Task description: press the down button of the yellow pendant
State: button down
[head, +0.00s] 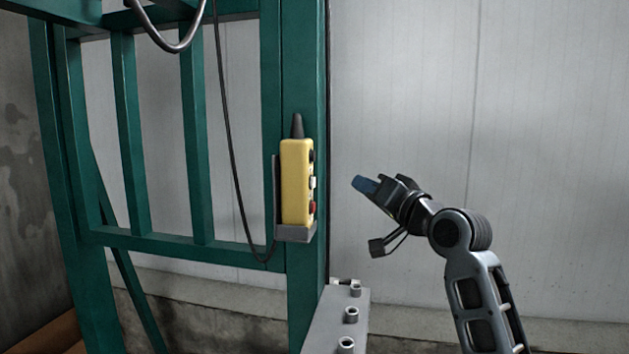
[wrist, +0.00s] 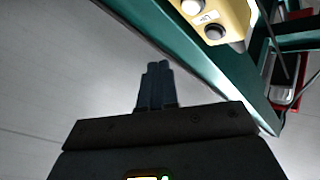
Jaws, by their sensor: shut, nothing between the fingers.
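The yellow pendant (head: 296,180) stands upright in a grey bracket on a green post, with a black cap on top. Its button face is turned to the right and seen edge-on: a dark button, a white one (head: 312,182) and a red one (head: 312,207) run down it. My gripper (head: 358,184) is shut and empty, to the right of the pendant and apart from it, fingers pointing left. I cannot tell which button is down.
The green frame (head: 306,90) fills the left side, with a black cable (head: 230,140) hanging in front of it. A grey ledge with bolts (head: 340,315) juts out below the pendant. The space between my gripper and the pendant is clear; a pale wall (head: 540,130) is behind.

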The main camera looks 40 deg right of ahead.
aim_at(313, 182)
jog(key=shift+w+a+p, duration=0.4)
jog(key=shift+w+a, duration=0.5)
jog(key=shift+w, duration=0.3)
jog(key=shift+w+a+p, duration=0.4)
jog(key=shift+w+a, duration=0.5)
jog(key=shift+w, duration=0.25)
jog(key=shift+a, duration=0.1)
jog(key=shift+w+a, duration=0.2)
jog(key=shift+w, duration=0.15)
